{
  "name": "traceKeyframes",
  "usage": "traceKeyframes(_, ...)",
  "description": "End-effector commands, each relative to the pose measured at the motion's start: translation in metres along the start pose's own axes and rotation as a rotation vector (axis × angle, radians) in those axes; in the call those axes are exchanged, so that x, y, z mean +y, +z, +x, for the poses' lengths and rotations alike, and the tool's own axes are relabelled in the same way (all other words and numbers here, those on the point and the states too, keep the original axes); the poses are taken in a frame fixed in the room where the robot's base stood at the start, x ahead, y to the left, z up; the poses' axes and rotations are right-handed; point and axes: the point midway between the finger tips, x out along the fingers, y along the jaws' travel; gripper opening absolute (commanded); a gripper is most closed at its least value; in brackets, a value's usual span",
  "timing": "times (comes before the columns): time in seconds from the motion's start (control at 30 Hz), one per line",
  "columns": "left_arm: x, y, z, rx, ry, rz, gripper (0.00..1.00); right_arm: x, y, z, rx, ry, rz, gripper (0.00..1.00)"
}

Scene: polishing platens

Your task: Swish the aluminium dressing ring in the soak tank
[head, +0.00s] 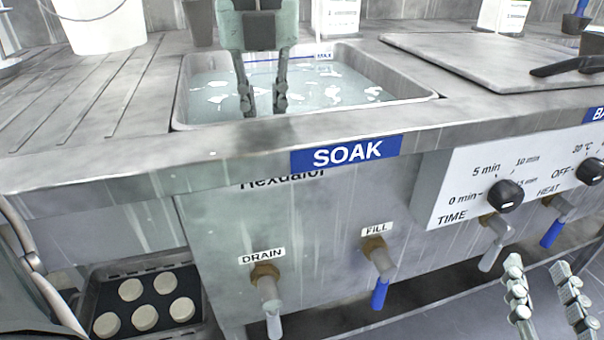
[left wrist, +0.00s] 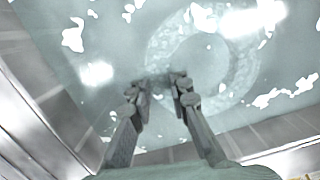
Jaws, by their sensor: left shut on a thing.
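The soak tank (head: 306,118) is a steel basin of cloudy, foam-flecked water behind the blue SOAK label. My left gripper (head: 263,109) points down into its near left part, fingers at the water. In the left wrist view the aluminium dressing ring (left wrist: 243,70) is a pale, blurred band under the water. The left fingertips (left wrist: 158,86) are shut on its near left edge. The ring cannot be made out in the head view. My right gripper (head: 546,300) is low at the right, in front of the bench, fingers apart and empty.
A white bucket (head: 100,28) stands on the ribbed drainboard (head: 75,95) left of the tank. A flat grey lid (head: 480,62) with a black handle lies to the right. Drain and fill taps (head: 380,262) and a timer knob (head: 505,195) stick out in front. A tray of pale discs (head: 150,268) is below left.

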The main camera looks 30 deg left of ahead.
Motion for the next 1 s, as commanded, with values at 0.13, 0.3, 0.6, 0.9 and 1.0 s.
traceKeyframes(0.13,-0.001,0.002,-0.013,-0.004,-0.003,0.0,0.0,0.0,-0.007,0.001,0.0,0.0,0.0,0.4)
traceKeyframes(0.3,-0.001,0.002,-0.012,-0.002,-0.003,0.0,0.0,0.0,-0.005,0.001,0.0,0.0,0.0,0.4)
traceKeyframes(0.6,-0.001,-0.001,0.006,-0.002,-0.003,0.0,0.0,0.0,0.013,-0.002,0.0,0.0,0.0,0.4)
traceKeyframes(0.9,-0.001,-0.001,0.008,-0.003,-0.003,0.0,0.0,0.0,0.015,-0.002,0.0,0.0,0.0,0.4)
traceKeyframes(1.0,-0.001,-0.001,0.008,-0.003,-0.003,0.0,0.0,0.0,0.015,-0.002,0.0,0.0,0.0,0.4)
